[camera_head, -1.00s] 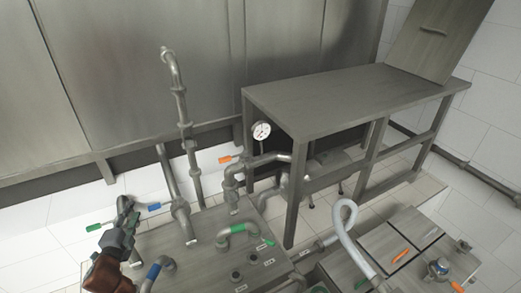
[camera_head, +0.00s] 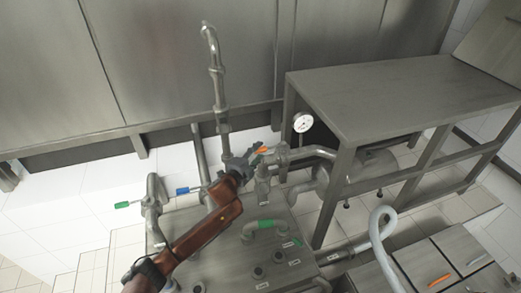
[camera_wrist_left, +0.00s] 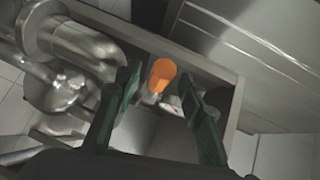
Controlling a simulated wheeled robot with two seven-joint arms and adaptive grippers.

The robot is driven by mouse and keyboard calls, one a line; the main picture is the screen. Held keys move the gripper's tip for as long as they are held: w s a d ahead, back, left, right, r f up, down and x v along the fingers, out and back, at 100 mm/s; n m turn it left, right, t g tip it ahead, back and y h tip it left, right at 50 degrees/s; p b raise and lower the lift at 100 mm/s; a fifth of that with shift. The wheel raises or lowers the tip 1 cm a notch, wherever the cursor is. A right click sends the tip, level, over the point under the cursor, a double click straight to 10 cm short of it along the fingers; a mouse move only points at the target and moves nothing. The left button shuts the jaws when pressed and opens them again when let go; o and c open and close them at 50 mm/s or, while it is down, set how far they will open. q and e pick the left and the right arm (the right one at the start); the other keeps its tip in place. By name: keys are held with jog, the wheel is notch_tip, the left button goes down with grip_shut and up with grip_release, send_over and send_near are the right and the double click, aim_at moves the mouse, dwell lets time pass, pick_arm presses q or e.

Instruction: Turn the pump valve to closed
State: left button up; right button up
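Several lever valves sit on the grey pipework, and I cannot tell from any label which one is the pump valve. An orange lever handle (camera_head: 262,149) is on the pipe near the gauge. My left gripper (camera_head: 256,155) is at this orange handle. In the left wrist view the orange handle (camera_wrist_left: 160,75) stands between the two dark green fingers (camera_wrist_left: 160,112), which are open with gaps on both sides. A blue handle (camera_head: 182,190) and a green handle (camera_head: 122,204) are further left. My right gripper is not in view.
A round white gauge (camera_head: 303,122) is close right of the gripper. A tall vertical pipe (camera_head: 217,85) rises behind it. A grey metal table (camera_head: 400,95) stands to the right. A green pipe section (camera_head: 265,224) and a white hose (camera_head: 380,235) are nearer.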

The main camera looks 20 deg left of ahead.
pick_arm(q)
jog(key=shift+x, duration=1.05)
grip_shut()
